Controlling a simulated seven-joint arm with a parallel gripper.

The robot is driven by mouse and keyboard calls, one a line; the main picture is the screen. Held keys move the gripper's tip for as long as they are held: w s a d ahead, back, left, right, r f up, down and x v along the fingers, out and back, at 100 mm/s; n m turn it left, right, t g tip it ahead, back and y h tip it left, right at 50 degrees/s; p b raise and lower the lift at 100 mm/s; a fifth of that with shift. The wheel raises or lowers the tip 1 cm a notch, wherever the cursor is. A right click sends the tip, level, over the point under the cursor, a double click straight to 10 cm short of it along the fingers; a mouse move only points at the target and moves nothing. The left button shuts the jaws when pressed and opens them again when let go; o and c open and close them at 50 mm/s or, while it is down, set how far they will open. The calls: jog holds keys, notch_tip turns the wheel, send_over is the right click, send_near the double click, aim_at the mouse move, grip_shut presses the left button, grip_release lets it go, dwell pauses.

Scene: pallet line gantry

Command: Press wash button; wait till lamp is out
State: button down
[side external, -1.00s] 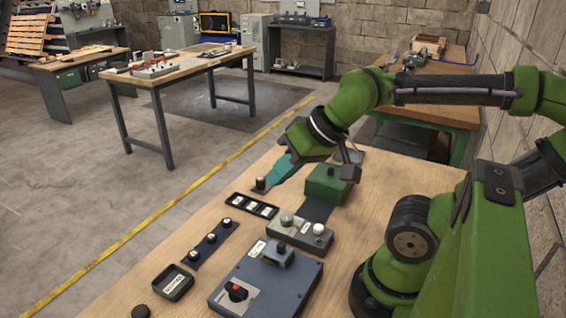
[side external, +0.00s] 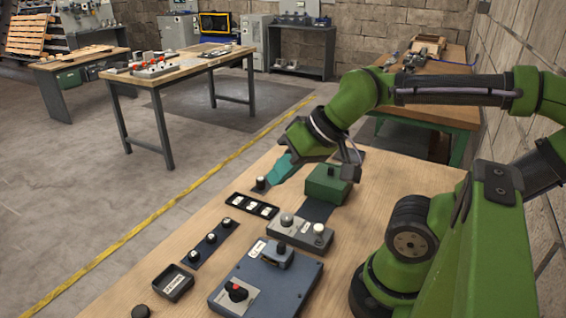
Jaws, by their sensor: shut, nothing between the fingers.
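A grey control box (side external: 297,236) stands nearer the camera, with a grey round cap (side external: 287,220) and a white round cap (side external: 319,229) on top. Its label is too small to read. I cannot tell which part is the wash button or the lamp, and no lamp looks clearly lit. My gripper is apart from this box.

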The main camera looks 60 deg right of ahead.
jog(key=m+g+y, duration=0.4)
jog(key=m+y, duration=0.3)
jog(key=m, duration=0.2)
send_over(322, 226)
notch_tip(322, 226, down, 10)
jog(key=shift+r, duration=0.15)
jog(key=shift+f, duration=4.45)
jog(key=shift+f, duration=0.15)
